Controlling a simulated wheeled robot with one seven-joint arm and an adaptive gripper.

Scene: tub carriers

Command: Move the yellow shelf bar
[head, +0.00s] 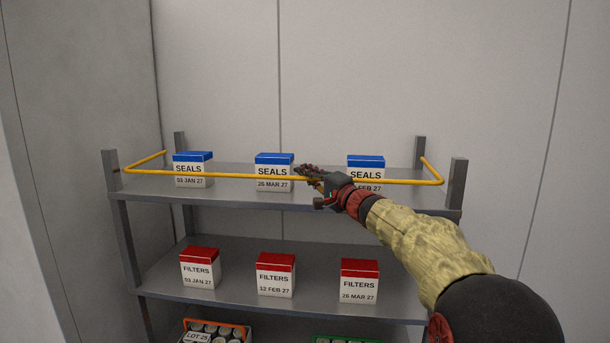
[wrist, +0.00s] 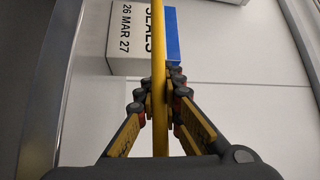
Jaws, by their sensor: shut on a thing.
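The yellow shelf bar (head: 230,176) runs across the front of the top shelf, with its ends bent back toward the rear at both sides. My gripper (head: 312,176) is at the bar, just right of its middle. In the wrist view the bar (wrist: 159,40) passes between the two fingers of my gripper (wrist: 161,100), which are shut on it. The bar lies in front of the SEALS boxes, at about the height of their labels. My gripper and arm hide a short part of the bar.
Three blue-topped SEALS boxes stand on the top shelf: left (head: 192,170), middle (head: 274,165) and right (head: 366,164), partly hidden by the bar. Three red-topped FILTERS boxes (head: 276,274) stand on the shelf below. Crates (head: 240,326) show lower down. Grey posts (head: 457,184) stand at the corners.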

